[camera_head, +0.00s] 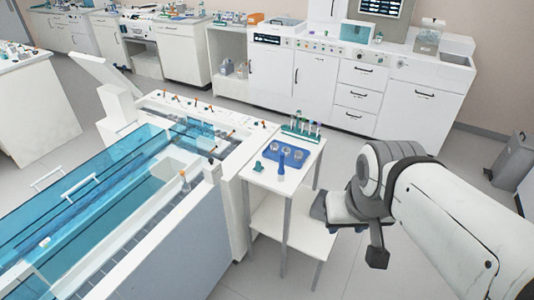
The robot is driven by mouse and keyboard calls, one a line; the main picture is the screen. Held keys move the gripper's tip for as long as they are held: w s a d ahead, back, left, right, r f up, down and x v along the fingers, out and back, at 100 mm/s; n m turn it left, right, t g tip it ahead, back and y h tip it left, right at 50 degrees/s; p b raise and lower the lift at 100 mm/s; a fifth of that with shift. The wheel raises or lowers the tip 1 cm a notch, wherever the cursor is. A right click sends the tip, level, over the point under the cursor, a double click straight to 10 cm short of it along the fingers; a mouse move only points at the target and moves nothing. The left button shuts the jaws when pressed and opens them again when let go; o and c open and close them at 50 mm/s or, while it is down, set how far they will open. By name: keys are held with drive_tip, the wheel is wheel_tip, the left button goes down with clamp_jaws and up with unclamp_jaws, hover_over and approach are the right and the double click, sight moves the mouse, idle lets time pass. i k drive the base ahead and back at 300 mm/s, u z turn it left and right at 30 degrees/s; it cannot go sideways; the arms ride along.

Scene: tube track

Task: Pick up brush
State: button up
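I cannot clearly make out a brush; the small items are too small to tell. A small upright blue item (281,174) stands at the front of the white side table (256,181), by a blue tray (299,163) holding several round dishes. A small teal item (258,167) is to its left. My arm reaches in from the right. The dark end at my gripper (376,252) hangs right of the side table, apart from these items. Its fingers do not show clearly.
A green rack (301,130) of tubes stands at the table's back. A long tank with a clear blue cover (95,195) and a white machine top (215,117) fill the left. Cabinets (310,80) line the back wall. Grey floor is open between.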

sight(281, 170)
drive_tip(key=u, duration=0.2)
drive_tip(key=i, duration=1)
